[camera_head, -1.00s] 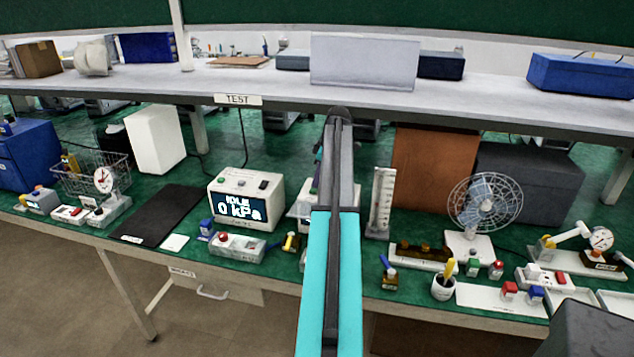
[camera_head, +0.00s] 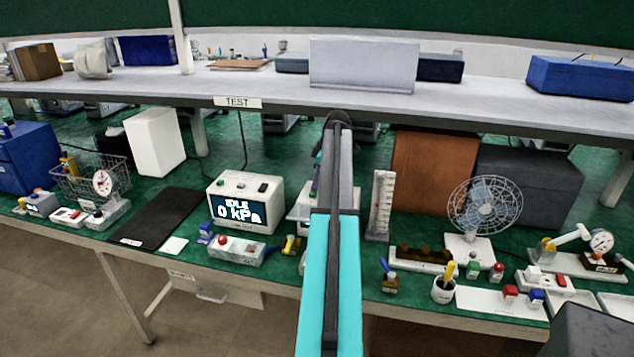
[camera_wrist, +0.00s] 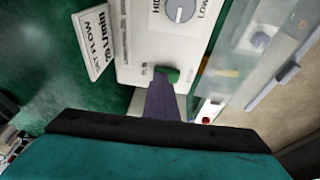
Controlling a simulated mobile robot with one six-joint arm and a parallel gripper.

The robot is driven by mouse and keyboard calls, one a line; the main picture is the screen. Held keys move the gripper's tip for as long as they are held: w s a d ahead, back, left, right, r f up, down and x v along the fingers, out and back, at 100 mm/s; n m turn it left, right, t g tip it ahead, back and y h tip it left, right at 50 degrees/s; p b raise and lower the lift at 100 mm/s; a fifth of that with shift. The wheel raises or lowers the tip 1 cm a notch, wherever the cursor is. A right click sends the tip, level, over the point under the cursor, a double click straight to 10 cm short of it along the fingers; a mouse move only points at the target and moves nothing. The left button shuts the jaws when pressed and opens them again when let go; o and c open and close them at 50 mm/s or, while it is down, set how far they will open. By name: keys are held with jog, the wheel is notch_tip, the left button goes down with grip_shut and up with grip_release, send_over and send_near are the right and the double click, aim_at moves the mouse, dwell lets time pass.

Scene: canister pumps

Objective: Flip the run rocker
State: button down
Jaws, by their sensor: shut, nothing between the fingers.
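A white canister pump (camera_wrist: 140,40) fills the upper middle of the wrist view. Its panel has a grey round dial (camera_wrist: 181,9) marked HIGH and LOW. Below the dial is a small green rocker (camera_wrist: 172,73), with a small label beside it that is hard to read. My gripper (camera_wrist: 161,82) is shut and empty, its dark fingertips right at the rocker, overlapping its lower left part. I cannot tell whether they touch or which way the rocker is tipped. In the head view my arm hides most of the pump (camera_head: 304,208) and the rocker.
A flow card (camera_wrist: 93,43) stands left of the pump in the wrist view. In the head view a display box (camera_head: 245,203) reading IDLE 0 kPa stands to the left. A scaled column (camera_head: 380,205) and a fan (camera_head: 484,205) stand to the right. A shelf (camera_head: 480,103) runs above.

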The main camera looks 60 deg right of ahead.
jog(key=shift+s+a+f, duration=0.25)
jog(key=shift+a+f, duration=0.2)
jog(key=shift+f, duration=0.2)
jog(key=shift+r, duration=0.1)
jog(key=shift+w+r+p, duration=0.1)
jog(key=shift+r+p, duration=0.2)
jog(key=shift+r, duration=0.25)
jog(key=r, duration=0.1)
jog(key=r+p, duration=0.1)
jog(key=r, duration=0.1)
jog(key=shift+w+d+r, duration=0.15)
jog(key=shift+d+r, duration=0.05)
jog(key=d+b+v, duration=0.1)
jog(key=b+v, duration=0.1)
jog(key=v, duration=0.8)
jog(key=shift+w+d+r, duration=0.15)
jog(key=shift+d+r, duration=0.15)
jog(key=shift+r, duration=0.15)
